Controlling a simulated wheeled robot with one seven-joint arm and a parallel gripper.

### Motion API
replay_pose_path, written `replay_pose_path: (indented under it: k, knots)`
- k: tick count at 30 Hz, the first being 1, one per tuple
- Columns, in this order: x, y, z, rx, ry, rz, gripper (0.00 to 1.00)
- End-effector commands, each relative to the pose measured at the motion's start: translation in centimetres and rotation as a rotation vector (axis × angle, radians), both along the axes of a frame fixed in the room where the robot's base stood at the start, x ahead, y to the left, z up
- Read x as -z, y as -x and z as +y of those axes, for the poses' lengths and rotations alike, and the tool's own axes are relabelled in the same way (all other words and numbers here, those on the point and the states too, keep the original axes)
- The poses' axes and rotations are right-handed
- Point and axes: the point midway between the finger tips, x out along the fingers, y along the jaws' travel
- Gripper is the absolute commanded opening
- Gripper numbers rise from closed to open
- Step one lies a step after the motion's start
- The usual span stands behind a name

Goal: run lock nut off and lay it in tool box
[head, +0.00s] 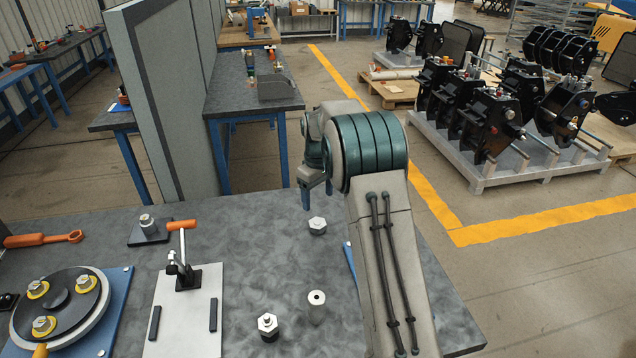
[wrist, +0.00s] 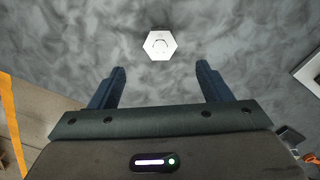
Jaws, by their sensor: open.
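A silver hex nut-like piece (head: 317,226) with a round top stands on the grey workbench, just in front of my gripper. It also shows in the wrist view as a pale hexagon (wrist: 158,43) with a round centre, beyond the fingertips and between their lines. I cannot tell for sure that it is the lock nut. My gripper (wrist: 160,70) is open and empty, blue fingers wide apart, above the bench. In the head view the gripper (head: 317,190) is partly hidden by my arm. I cannot pick out a tool box.
A silver cylinder (head: 316,306) and another hex piece (head: 268,325) stand nearer me. To the left are a light plate (head: 188,335) with an orange-handled clamp (head: 181,226), a nut on a dark plate (head: 150,232), an orange wrench (head: 45,239) and a round flange (head: 58,303).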

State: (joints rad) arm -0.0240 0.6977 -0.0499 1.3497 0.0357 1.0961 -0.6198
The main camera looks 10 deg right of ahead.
Motion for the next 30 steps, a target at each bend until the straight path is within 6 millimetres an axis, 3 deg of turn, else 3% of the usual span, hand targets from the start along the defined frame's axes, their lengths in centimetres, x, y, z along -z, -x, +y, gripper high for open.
replay_pose_path:
  k: [9,15,28,30]
  knots:
    - [6.2,0.1,0.1,-0.001,0.000,0.004,0.71]
    - [8.6,0.0,0.1,-0.001,0.000,0.001,0.71]
    - [9.6,0.0,0.0,0.000,-0.001,-0.001,0.71]
    - [9.6,0.0,0.0,0.000,-0.001,-0.001,0.52]
